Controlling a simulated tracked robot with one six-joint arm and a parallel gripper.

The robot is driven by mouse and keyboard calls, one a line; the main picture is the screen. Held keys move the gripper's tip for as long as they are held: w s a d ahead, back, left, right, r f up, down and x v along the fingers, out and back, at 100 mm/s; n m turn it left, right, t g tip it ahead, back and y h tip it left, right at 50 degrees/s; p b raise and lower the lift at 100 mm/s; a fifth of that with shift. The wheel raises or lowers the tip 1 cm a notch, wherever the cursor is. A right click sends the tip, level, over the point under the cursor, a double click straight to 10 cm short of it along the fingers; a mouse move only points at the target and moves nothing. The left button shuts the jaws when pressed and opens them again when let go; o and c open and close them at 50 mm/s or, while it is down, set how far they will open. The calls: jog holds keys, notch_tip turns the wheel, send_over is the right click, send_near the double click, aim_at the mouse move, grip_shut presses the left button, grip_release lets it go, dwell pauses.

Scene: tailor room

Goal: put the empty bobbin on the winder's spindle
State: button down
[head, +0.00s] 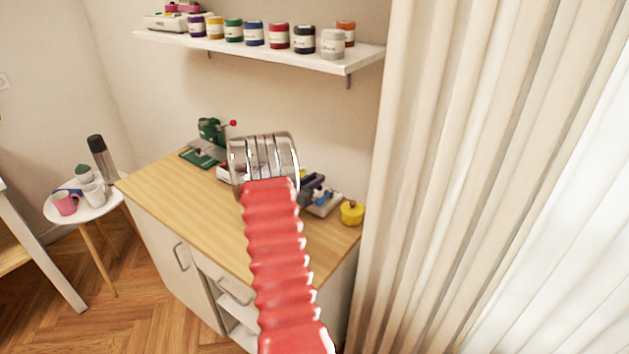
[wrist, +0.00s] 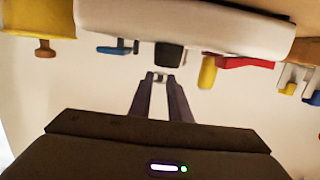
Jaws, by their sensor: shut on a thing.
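The wrist view is upside down. My gripper (wrist: 160,82) shows there with its dark fingers close together on a small grey metallic piece (wrist: 160,76), which looks like the empty bobbin; its shape is too small to make out. A white-based device (wrist: 190,25), apparently the winder, lies past the fingertips, with blue, black, yellow and red parts on it. A dark part of it appears close to the held piece; I cannot tell whether they touch. In the head view the device (head: 326,206) stands at the worktop's right, partly hidden by my wrist. No spindle can be made out.
A yellow knobbed pot (head: 352,213) stands right of the device, near the curtain (head: 440,180). A green machine (head: 211,130) with a red knob stands at the back left of the wooden worktop (head: 170,190). The worktop's front left is clear. A shelf (head: 345,66) with jars hangs above.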

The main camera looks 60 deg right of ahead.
jog(key=shift+r, duration=0.8)
dwell(0.9)
jog(key=c, duration=1.9)
grip_release()
jog(key=v, duration=1.1)
